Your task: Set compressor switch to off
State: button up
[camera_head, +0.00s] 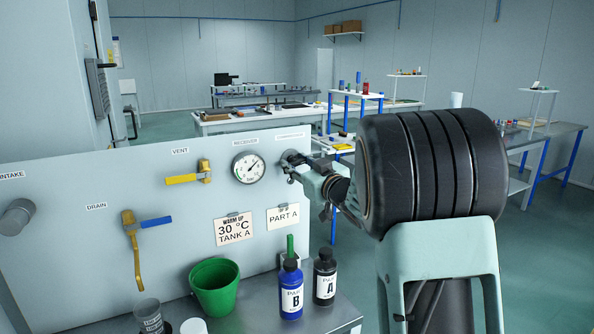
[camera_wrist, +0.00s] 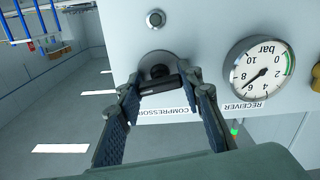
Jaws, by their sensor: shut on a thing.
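The compressor switch (camera_wrist: 158,72) is a dark round knob with a bar-shaped handle on the light grey panel (camera_head: 90,215). The wrist view is upside down, with the COMPRESSOR label (camera_wrist: 166,112) below the switch. My gripper (camera_wrist: 160,86) has its two fingers on either end of the bar and is shut on it. The bar lies nearly level in the wrist view, slightly tilted. I cannot read a position mark. In the head view my gripper (camera_head: 291,161) is at the panel's upper right corner and mostly hides the switch.
A small round lamp or button (camera_wrist: 155,18) is near the switch. The RECEIVER gauge (camera_head: 249,168) is just left in the head view. A yellow vent valve (camera_head: 190,176) and drain valve (camera_head: 135,235) are farther left. A green bucket (camera_head: 215,287) and bottles (camera_head: 291,288) stand below.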

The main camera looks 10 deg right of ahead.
jog(key=shift+o, duration=0.2)
jog(key=n+b, duration=0.4)
jog(key=shift+f, duration=0.25)
jog(key=n+b, duration=0.4)
jog(key=n, duration=0.1)
jog(key=shift+c, duration=0.2)
jog(key=n+b, duration=0.3)
jog(key=n, duration=0.1)
jog(key=shift+r+b, duration=0.1)
jog(key=shift+b, duration=0.2)
jog(key=shift+r+n+b, duration=0.1)
jog(key=shift+n+b, duration=0.6)
jog(key=shift+n, duration=0.6)
jog(key=shift+o, duration=0.2)
jog(key=o, duration=1.2)
jog(key=shift+c, duration=0.2)
jog(key=shift+s, duration=0.1)
jog(key=v, duration=1.2)
